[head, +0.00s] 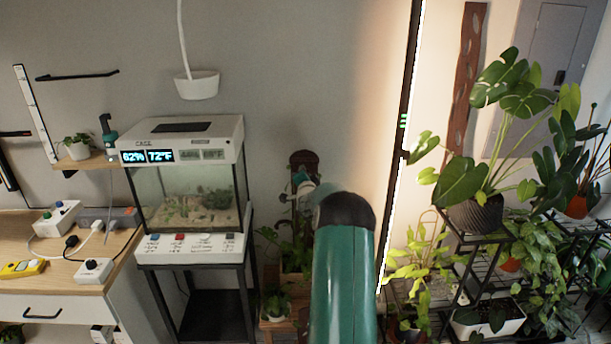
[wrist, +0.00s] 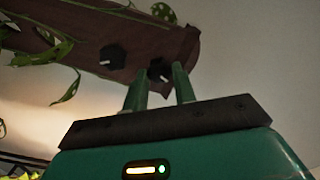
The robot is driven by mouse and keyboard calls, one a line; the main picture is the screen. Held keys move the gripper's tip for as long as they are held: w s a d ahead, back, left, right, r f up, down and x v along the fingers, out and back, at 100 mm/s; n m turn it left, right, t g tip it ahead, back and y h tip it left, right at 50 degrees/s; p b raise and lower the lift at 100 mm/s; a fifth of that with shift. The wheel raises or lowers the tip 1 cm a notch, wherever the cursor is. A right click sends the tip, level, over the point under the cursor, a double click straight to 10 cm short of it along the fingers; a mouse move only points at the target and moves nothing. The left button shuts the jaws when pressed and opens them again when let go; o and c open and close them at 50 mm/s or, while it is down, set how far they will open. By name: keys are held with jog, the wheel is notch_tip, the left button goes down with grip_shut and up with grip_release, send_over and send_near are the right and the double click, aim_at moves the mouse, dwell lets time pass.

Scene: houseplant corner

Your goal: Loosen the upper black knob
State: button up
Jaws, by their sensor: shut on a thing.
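A dark brown board (wrist: 75,38) slants across the top of the wrist view, and its rounded end is at the right. Two black knobs sit on it. The one nearer the rounded end, which I take as the upper black knob (wrist: 157,68), is between the fingertips of my gripper (wrist: 159,74). My gripper is shut on this knob, and the fingers partly hide it. The other black knob (wrist: 112,58) is to the left, clear of the fingers. In the head view the board's top (head: 303,159) shows behind my green arm, which hides the knobs.
Variegated leaves (wrist: 66,90) hang by the board. In the head view a terrarium (head: 190,195) on a black stand is left of my arm. A tall lit bar (head: 405,130) and a plant rack (head: 470,262) are to the right. A wooden bench (head: 75,275) is at far left.

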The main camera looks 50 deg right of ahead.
jog(key=n, duration=0.5)
jog(key=shift+w+a+r, duration=0.1)
jog(key=shift+n, duration=0.4)
jog(key=o, duration=1)
jog(key=v, duration=1.3)
jog(key=shift+s+a, duration=0.25)
jog(key=shift+s, duration=0.1)
